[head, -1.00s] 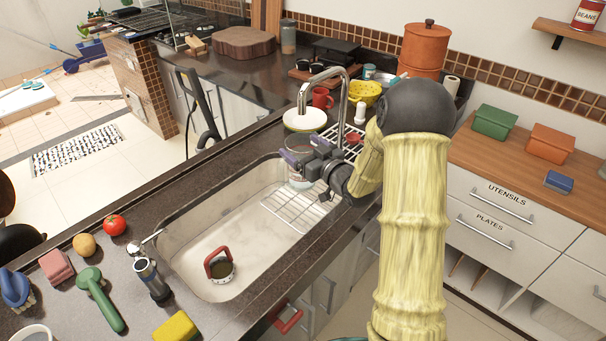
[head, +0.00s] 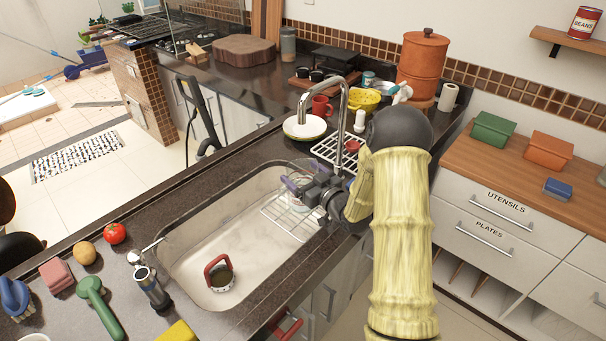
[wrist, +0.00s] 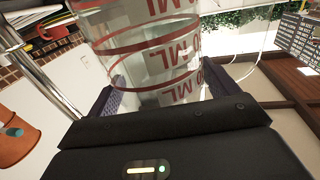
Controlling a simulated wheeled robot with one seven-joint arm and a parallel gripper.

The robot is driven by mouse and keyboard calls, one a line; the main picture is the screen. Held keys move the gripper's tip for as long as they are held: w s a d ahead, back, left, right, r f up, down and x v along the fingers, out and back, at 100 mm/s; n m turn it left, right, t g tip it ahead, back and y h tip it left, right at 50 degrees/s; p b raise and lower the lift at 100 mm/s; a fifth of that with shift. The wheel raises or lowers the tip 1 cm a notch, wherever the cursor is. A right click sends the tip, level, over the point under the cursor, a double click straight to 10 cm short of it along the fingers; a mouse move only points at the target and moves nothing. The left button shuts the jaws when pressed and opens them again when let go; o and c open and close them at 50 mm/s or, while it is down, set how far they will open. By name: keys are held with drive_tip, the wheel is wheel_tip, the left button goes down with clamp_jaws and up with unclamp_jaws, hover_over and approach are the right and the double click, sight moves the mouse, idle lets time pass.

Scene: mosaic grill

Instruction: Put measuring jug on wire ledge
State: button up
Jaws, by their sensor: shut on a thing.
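The measuring jug (wrist: 160,50) is clear with red ML markings and fills the top of the wrist view. My gripper (wrist: 165,95) is shut on it, with a finger on each side. In the head view the jug (head: 297,197) is a faint clear shape at my gripper (head: 303,188), over the right part of the sink. A wire rack (head: 281,222) lies in that end of the sink, below and beside the jug. I cannot tell which is the wire ledge, or whether the jug touches the sink rack.
The tall tap (head: 303,104) arches close behind my gripper. A plate (head: 304,127), a red mug (head: 321,106) and a yellow colander (head: 362,97) stand behind the sink. A red-handled item (head: 219,272) lies in the sink. The sink's middle is clear.

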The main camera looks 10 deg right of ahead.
drive_tip(key=o, duration=1.3)
drive_tip(key=shift+f, duration=0.1)
drive_tip(key=shift+c, duration=0.2)
drive_tip(key=b+v, duration=0.2)
drive_tip(key=v, duration=1)
drive_tip(key=shift+b, duration=0.35)
